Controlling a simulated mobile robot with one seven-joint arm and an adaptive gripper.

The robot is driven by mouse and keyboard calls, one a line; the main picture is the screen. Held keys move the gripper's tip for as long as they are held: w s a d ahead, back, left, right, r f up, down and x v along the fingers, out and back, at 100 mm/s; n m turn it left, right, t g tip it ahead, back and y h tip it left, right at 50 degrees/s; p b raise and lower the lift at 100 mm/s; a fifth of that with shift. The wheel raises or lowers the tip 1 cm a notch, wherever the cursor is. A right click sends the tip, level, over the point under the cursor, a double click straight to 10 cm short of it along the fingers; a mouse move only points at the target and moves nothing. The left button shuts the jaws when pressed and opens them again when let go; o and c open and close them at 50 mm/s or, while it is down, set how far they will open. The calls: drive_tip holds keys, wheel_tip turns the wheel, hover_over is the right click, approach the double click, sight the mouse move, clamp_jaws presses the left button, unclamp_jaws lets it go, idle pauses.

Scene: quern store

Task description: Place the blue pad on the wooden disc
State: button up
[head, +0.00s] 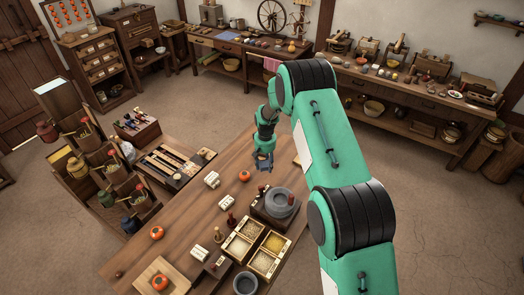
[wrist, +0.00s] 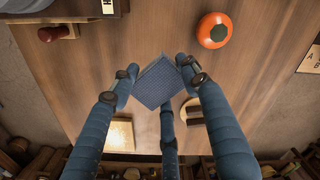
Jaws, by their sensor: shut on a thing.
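The blue pad (wrist: 159,82), a square with a fine grid pattern, is held between the fingers of my gripper (wrist: 157,78) in the wrist view. It is tilted in the picture and above the wooden table. In the head view my gripper (head: 263,160) hangs over the far part of the table; the pad is hard to make out there.
An orange fruit (wrist: 214,30) and a pale square block (wrist: 119,134) lie nearby on the table. Bare wood (head: 190,215) shows at left.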

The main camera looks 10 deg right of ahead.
drive_tip(key=shift+w, duration=0.15)
drive_tip(key=shift+w+f+b, duration=0.1)
drive_tip(key=shift+w+f, duration=0.15)
drive_tip(key=shift+w, duration=2.25)
drive_tip(key=shift+w+f+b, duration=0.1)
drive_tip(key=shift+w+f, duration=0.1)
drive_tip(key=shift+w, duration=2.35)
drive_tip(key=shift+w+f+b, duration=0.1)
drive_tip(key=shift+w+f, duration=0.15)
drive_tip(key=shift+w, duration=2.25)
drive_tip(key=shift+c, duration=0.2)
drive_tip(key=shift+w, duration=0.1)
drive_tip(key=shift+w, duration=0.15)
drive_tip(key=shift+f, duration=1.75)
drive_tip(key=shift+f, duration=0.15)
drive_tip(key=o, duration=1.1)
drive_tip(key=shift+c, duration=0.2)
